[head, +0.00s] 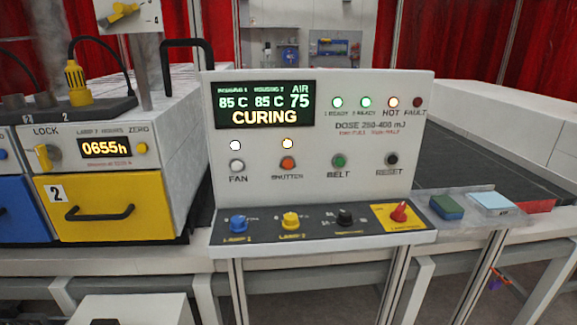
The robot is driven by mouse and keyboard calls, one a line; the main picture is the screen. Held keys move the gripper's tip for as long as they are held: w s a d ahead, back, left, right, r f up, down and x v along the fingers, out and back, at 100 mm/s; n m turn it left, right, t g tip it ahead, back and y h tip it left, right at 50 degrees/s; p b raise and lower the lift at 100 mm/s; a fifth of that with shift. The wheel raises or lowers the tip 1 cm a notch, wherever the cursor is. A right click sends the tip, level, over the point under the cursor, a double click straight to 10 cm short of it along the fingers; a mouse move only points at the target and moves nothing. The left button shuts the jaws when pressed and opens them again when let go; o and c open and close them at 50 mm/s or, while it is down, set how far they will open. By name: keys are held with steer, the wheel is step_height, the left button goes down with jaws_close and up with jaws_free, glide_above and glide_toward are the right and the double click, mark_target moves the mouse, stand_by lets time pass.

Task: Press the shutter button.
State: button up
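The shutter button (288,163) is a round orange-red button on the upright white control panel (420,150), in the head view. The label SHUTTER is below it, and a lit white lamp (288,144) is above it. It sits between the pale FAN button (237,165) and the green BELT button (339,161). Nothing covers it. The panel display (265,104) reads CURING, with 85 C, 85 C and AIR 75. My gripper is not in view.
A dark RESET button (391,159) is at the panel's right. Blue (238,223), yellow (290,220), black (345,217) and red (399,212) knobs stand on the sloped shelf below. A yellow drawer (105,207) is at left. Small blocks (446,207) lie at right.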

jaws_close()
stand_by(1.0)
